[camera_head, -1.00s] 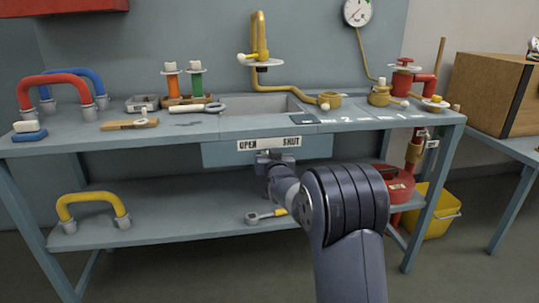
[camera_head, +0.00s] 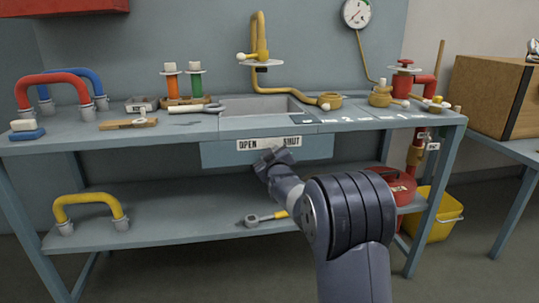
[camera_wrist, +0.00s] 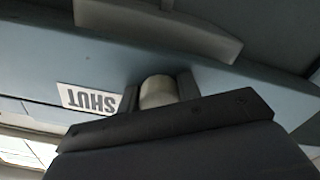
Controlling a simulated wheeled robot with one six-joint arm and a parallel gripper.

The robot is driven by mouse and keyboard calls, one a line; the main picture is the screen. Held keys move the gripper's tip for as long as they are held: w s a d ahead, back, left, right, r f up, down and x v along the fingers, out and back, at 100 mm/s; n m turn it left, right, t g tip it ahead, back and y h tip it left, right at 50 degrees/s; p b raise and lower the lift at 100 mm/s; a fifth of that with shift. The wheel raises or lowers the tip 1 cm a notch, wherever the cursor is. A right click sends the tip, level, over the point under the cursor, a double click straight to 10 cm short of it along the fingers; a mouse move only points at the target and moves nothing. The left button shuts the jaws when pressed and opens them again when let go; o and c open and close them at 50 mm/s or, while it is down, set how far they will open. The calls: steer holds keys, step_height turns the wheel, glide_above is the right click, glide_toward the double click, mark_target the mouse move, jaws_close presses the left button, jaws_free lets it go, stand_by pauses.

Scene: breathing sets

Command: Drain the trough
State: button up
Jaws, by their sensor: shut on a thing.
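The trough (camera_head: 258,104) is a grey basin sunk into the bench top, with a blue-grey panel (camera_head: 222,156) on the bench front below it. The panel carries an OPEN label (camera_head: 247,145) on the left and a SHUT label (camera_head: 296,140) on the right. My gripper (camera_head: 268,158) is at the panel, between the labels, partly covering their inner ends. In the wrist view, my gripper (camera_wrist: 158,93) is shut on a pale round knob (camera_wrist: 157,92), beside the upside-down SHUT label (camera_wrist: 90,97). The drain's inside is hidden.
A yellow spout (camera_head: 258,40) rises behind the trough. Red and blue curved pipes (camera_head: 50,78) stand at the bench's left. A yellow curved pipe (camera_head: 90,203) and a wrench (camera_head: 262,218) lie on the lower shelf. A yellow bucket (camera_head: 436,215) stands at right.

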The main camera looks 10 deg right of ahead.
stand_by(0.4)
steer(key=o, duration=1)
steer(key=s+p, duration=0.2)
steer(key=s, duration=0.8)
steer(key=shift+s, duration=0.4)
steer(key=w+b, duration=0.1)
steer(key=w, duration=0.8)
steer(key=shift+f+b, duration=0.1)
steer(key=shift+b, duration=0.25)
steer(key=shift+w, duration=0.95)
